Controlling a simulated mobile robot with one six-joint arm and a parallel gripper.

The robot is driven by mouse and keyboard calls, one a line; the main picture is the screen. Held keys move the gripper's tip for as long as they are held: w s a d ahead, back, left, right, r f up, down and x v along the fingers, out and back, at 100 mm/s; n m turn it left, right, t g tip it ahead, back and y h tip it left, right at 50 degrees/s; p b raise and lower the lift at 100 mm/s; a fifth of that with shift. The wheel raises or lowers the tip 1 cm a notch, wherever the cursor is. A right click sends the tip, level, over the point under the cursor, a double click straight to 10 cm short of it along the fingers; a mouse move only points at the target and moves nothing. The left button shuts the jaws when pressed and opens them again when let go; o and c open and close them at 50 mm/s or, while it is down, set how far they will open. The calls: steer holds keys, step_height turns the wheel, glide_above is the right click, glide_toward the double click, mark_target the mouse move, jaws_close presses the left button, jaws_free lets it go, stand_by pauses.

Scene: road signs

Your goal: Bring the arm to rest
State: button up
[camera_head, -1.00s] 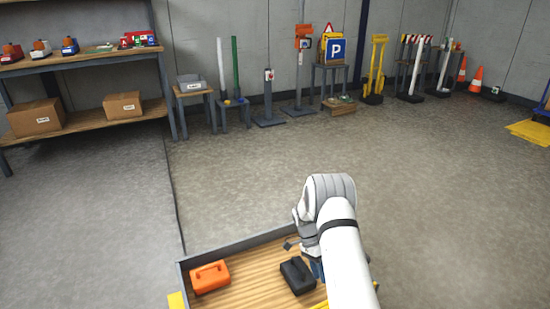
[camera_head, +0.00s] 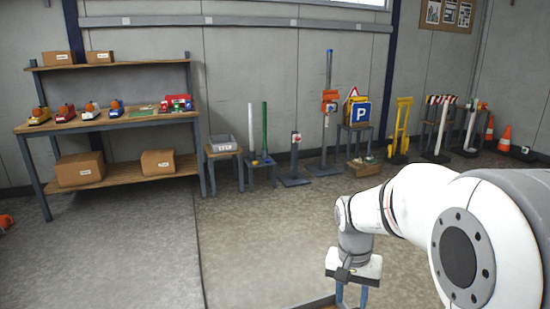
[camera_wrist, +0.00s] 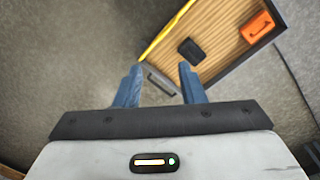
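My gripper (camera_wrist: 159,78) shows two blue fingers set apart in the wrist view, with nothing held between them. In the head view my gripper (camera_head: 351,296) hangs below my white arm at the lower right, pointing down, its fingers partly cut off by the frame's bottom edge. Beyond the fingers in the wrist view is a wooden-floored tray (camera_wrist: 213,45) with a yellow edge. A black case (camera_wrist: 190,50) and an orange case (camera_wrist: 258,26) lie in it.
Shelving (camera_head: 118,125) with toy-like vehicles and boxes stands at the back left. Along the wall are posts, a blue parking sign (camera_head: 361,113), a yellow stand (camera_head: 402,128) and orange cones (camera_head: 504,138). The floor (camera_head: 265,235) between is clear.

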steer(key=s+a+r+n+t+p, duration=0.2)
steer(key=s+r+p, duration=0.6)
steer(key=s+r, duration=0.5)
steer(key=shift+s+r+n+t+y, duration=0.4)
steer(key=shift+n+t, duration=0.2)
steer(key=shift+n, duration=0.8)
